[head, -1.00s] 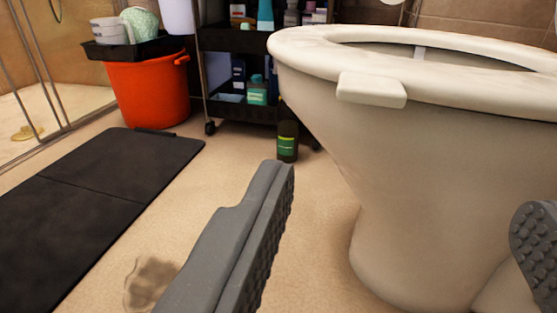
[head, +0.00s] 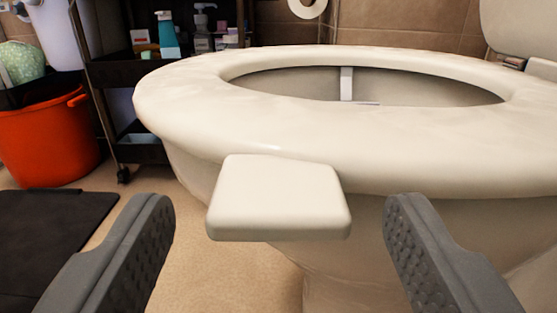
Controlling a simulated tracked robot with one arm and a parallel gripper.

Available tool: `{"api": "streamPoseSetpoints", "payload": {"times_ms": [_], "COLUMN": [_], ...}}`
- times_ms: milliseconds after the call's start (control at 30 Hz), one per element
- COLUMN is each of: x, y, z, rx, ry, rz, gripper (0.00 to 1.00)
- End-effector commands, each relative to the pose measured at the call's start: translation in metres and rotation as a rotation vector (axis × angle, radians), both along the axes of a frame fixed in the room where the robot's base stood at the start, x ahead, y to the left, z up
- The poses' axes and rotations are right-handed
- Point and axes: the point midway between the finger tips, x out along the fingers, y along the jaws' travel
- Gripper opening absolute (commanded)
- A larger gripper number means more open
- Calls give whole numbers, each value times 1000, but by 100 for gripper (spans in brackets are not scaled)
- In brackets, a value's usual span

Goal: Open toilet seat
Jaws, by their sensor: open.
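The white toilet (head: 345,225) fills the middle and right of the head view. Its ring-shaped seat (head: 390,150) lies flat on the bowl, with the bowl's inside showing through the opening. A pale rectangular tab (head: 278,195) sticks out from the seat's front edge toward me. The raised lid (head: 520,30) shows in part at the top right. My gripper (head: 279,215) is open and empty. One finger is left of the tab and the other right of it, with clear gaps on both sides. I cannot tell whether the fingertips reach as far forward as the tab.
A dark wheeled cart (head: 120,75) with bottles stands behind left, close to the toilet. A red bucket (head: 45,140) and a dark mat (head: 45,235) are at the left. A toilet paper roll (head: 307,6) hangs on the tiled back wall. Some beige floor is free below.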

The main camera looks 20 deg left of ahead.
Motion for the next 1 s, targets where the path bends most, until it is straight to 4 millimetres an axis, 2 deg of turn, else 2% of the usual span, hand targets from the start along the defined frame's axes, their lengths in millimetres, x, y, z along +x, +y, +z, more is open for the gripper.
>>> {"api": "streamPoseSetpoints", "payload": {"times_ms": [133,433,467,667,700,867,1000], "x": [9,10,10,10,10,10,10], "y": [3,3,3,3,-2,2,8], "z": [0,0,0,0,0,4,16], "rx": [-1,-1,-1,-1,-1,10,46], "ry": [0,2,2,2,2,4,17], "rz": [0,-1,-1,-1,-3,-2,5], "gripper": [65,65,60,4,3,3,2]}}
